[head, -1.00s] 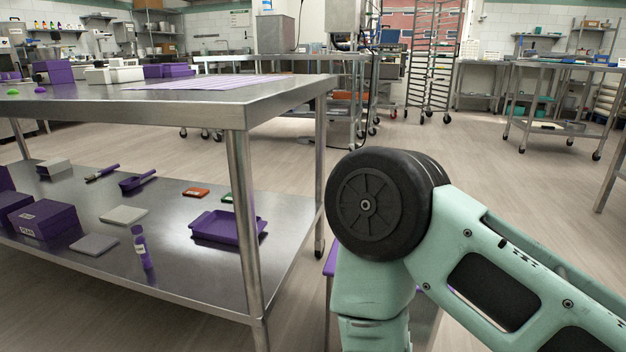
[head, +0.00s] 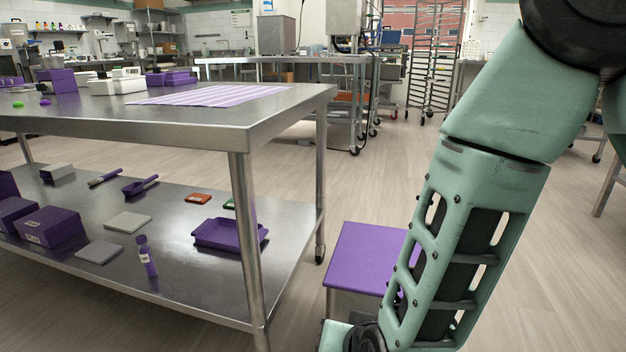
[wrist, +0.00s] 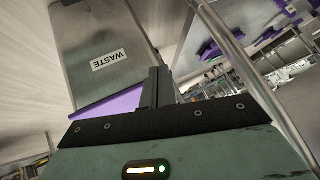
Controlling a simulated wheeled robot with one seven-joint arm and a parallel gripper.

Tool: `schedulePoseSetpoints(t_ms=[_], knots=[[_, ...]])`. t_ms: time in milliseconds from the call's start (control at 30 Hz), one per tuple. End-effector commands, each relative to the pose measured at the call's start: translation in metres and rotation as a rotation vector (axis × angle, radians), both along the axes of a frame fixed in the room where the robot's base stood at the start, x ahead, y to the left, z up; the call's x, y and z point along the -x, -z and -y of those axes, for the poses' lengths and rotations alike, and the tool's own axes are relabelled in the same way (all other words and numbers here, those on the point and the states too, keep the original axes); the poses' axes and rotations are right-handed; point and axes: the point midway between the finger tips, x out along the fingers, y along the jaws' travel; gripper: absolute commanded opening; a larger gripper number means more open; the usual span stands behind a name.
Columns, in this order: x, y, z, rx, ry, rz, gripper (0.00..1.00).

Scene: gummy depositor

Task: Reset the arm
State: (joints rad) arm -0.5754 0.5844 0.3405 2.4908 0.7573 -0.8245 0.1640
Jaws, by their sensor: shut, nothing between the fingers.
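My gripper (wrist: 158,88) shows in the wrist view with its dark fingers together and nothing between them. It is not seen in the head view, where my green arm fills the right side. In the wrist view a grey waste bin (wrist: 90,30) with a "WASTE" label lies beyond the fingers, to their left, with a purple part (wrist: 110,104) along its edge. In the head view a purple-topped bin (head: 366,258) stands on the floor to the left of my arm.
A steel table (head: 245,130) stands at left, a purple striped mat (head: 215,95) on top. Its lower shelf (head: 190,280) holds a purple tray (head: 230,234), purple boxes (head: 50,228) and a purple bottle (head: 146,257). A table leg (wrist: 250,75) passes close right of my gripper. Open floor lies behind.

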Motion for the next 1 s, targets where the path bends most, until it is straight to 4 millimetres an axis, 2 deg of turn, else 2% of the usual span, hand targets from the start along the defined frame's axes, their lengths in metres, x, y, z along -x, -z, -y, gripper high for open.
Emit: schedulePoseSetpoints(t_ms=[33,133,267,400,600,767,800,1000], knots=[[0.007,-0.022,-0.007,-0.013,-0.067,-0.045,0.0],[0.03,-0.048,-0.015,-0.004,-0.214,-0.152,0.0],[0.065,-0.083,-0.011,0.054,-0.405,-0.271,0.0],[0.102,-0.114,0.013,0.166,-0.577,-0.383,0.0],[0.139,-0.148,0.057,0.34,-0.725,-0.503,0.0],[0.162,-0.172,0.095,0.478,-0.789,-0.586,0.0],[0.162,-0.184,0.095,0.481,-0.792,-0.594,0.0],[0.162,-0.227,0.094,0.476,-0.791,-0.593,0.0]])
